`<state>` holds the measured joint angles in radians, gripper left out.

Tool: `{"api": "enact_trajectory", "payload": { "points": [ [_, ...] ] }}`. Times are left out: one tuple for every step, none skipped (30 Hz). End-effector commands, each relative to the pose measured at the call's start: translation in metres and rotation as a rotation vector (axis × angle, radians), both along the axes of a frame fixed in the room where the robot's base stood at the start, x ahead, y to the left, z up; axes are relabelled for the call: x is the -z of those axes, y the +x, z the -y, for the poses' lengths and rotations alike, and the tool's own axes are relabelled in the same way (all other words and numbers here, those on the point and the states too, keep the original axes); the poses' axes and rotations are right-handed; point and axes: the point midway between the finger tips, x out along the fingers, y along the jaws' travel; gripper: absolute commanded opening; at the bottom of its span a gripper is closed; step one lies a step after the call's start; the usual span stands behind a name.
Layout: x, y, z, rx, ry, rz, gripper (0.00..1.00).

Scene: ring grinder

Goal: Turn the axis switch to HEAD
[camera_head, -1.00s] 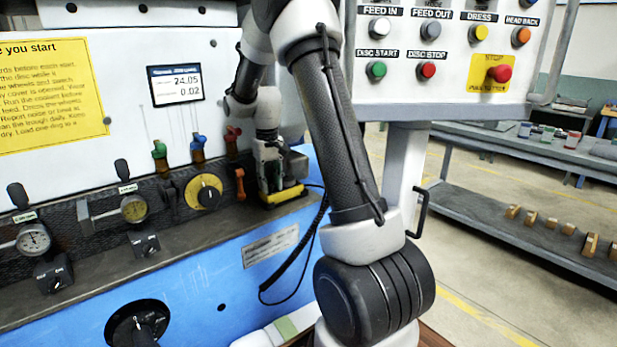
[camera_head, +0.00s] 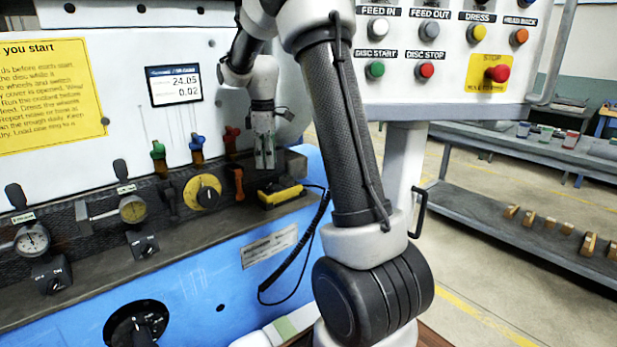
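Several rotary controls sit on the machine's front, and their lettering is too small to tell which is the axis switch. A yellow round dial with a black knob (camera_head: 203,192) is on the dark panel. Two small black boxes with knobs, a middle one (camera_head: 144,245) and a left one (camera_head: 54,278), sit below the gauges. A yellow-and-black hand unit (camera_head: 281,194) lies on the ledge at the panel's right end. My gripper (camera_head: 265,166) points down above and slightly left of this unit, apart from it. Its fingers look close together, with nothing seen between them.
Green, blue and red levers (camera_head: 197,150) stand left of my gripper. A coiled black cable (camera_head: 296,262) hangs from the hand unit. The button panel (camera_head: 440,60) is at the right, beyond my arm.

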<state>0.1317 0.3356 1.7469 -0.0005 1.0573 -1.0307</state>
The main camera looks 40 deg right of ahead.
Motion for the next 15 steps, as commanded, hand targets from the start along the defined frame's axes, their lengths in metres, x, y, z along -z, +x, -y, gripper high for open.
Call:
{"api": "enact_trajectory", "payload": {
  "points": [
    [0.005, -0.008, -0.002, 0.084, 0.002, -0.012, 0.3],
    [0.007, -0.012, -0.002, 0.133, 0.002, -0.016, 0.3],
    [0.009, -0.017, -0.003, 0.199, 0.002, -0.021, 0.3],
    [0.008, -0.023, -0.004, 0.241, 0.001, -0.022, 0.3],
    [0.007, -0.03, -0.006, 0.279, 0.001, -0.023, 0.3],
    [0.007, -0.039, -0.008, 0.333, 0.0, -0.026, 0.3],
    [0.006, -0.046, -0.009, 0.371, 0.0, -0.028, 0.3],
    [0.006, -0.052, -0.011, 0.411, -0.001, -0.031, 0.3],
    [0.003, -0.06, -0.013, 0.442, -0.001, -0.027, 0.3],
    [0.001, -0.067, -0.014, 0.467, -0.001, -0.026, 0.3],
    [-0.001, -0.073, -0.016, 0.491, -0.001, -0.024, 0.3],
    [-0.003, -0.081, -0.018, 0.525, -0.001, -0.023, 0.3],
    [-0.005, -0.087, -0.019, 0.55, -0.001, -0.021, 0.3],
    [-0.006, -0.094, -0.02, 0.575, -0.001, -0.021, 0.3],
    [-0.008, -0.102, -0.022, 0.607, -0.002, -0.017, 0.3]
  ]
}}
